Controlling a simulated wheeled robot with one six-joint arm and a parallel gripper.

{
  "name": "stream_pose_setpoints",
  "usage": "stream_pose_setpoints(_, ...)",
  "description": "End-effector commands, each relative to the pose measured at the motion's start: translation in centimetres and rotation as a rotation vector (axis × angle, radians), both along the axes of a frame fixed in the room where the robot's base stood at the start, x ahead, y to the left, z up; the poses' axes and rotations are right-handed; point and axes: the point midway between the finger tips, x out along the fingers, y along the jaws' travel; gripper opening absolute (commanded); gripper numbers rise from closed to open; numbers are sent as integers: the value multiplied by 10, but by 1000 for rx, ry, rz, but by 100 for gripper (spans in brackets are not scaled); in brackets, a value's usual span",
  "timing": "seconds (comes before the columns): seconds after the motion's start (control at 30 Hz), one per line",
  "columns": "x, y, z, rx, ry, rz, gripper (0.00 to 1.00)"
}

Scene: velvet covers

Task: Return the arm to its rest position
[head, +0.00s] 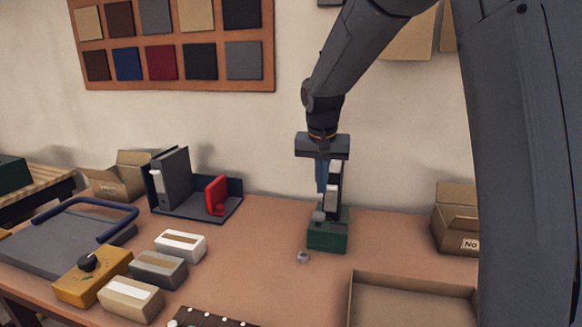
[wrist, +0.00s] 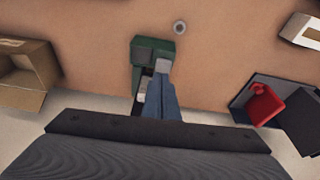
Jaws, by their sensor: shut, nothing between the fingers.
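My gripper (head: 321,188) points down over the work table (head: 265,262), in front of the wall. Its blue fingers are together and nothing shows between them. They are just above or beside a dark green stand-like device (head: 327,237) with pale and black upright parts. I cannot tell whether they touch it. In the wrist view the closed fingers (wrist: 162,78) overlap part of the green device (wrist: 152,46) and hide some of it. My arm reaches in from the top right of the head view.
A small round grey piece (head: 303,257) lies near the device. An open tray (head: 412,283) and carton (head: 456,222) are to the right. Binders and a red item (head: 216,196) stand left. Several small blocks and a yellow box (head: 92,276) lie front left.

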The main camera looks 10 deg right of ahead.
Motion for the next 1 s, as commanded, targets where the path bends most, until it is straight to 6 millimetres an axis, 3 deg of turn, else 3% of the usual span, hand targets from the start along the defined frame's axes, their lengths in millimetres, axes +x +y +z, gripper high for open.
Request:
stream_pose_setpoints(0.3, -172, -8, -82, 24, 143, 230, 0)
stream_pose_setpoints(0.4, -220, -8, -101, 32, 175, 290, 0)
stream_pose_setpoints(0.5, -255, -8, -113, 39, 197, 329, 0)
stream_pose_setpoints(0.67, -279, -8, -122, 42, 211, 359, 0)
stream_pose_setpoints(1.0, -279, -8, -122, 42, 211, 359, 0)
